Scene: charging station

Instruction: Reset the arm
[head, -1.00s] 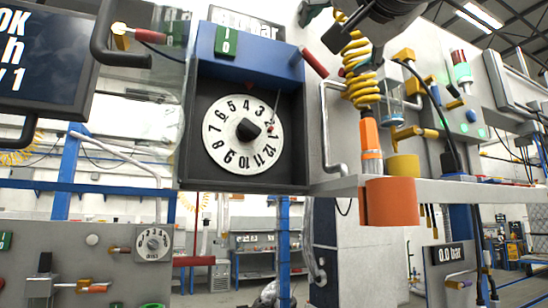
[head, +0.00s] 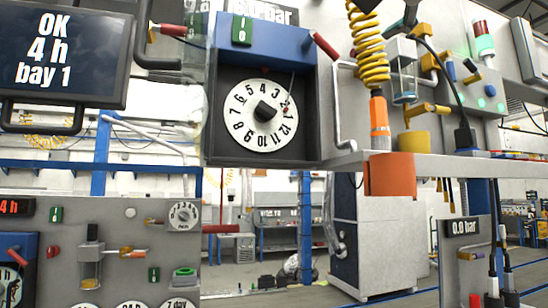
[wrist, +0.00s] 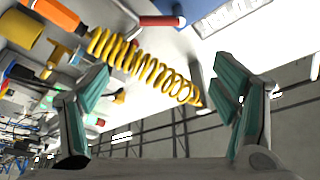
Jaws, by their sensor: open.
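My gripper (wrist: 162,72) shows in the wrist view with its two green-padded fingers spread wide apart. Nothing is between the pads that I can see as held. A yellow coiled hose (wrist: 145,62) appears behind the gap between the fingers, and I cannot tell how far off it is. In the head view the same coil (head: 368,45) hangs above an orange-banded handle (head: 379,117). Only a small dark piece, perhaps of my arm, shows at the top edge there; the gripper is not clearly seen in that view.
A white numbered dial (head: 262,115) sits in a blue-topped housing (head: 270,35). An orange cup (head: 390,174) hangs at the front of a grey shelf (head: 480,166). A screen (head: 65,50) reads "OK 4 h bay 1". A lower panel (head: 130,215) carries knobs and valves.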

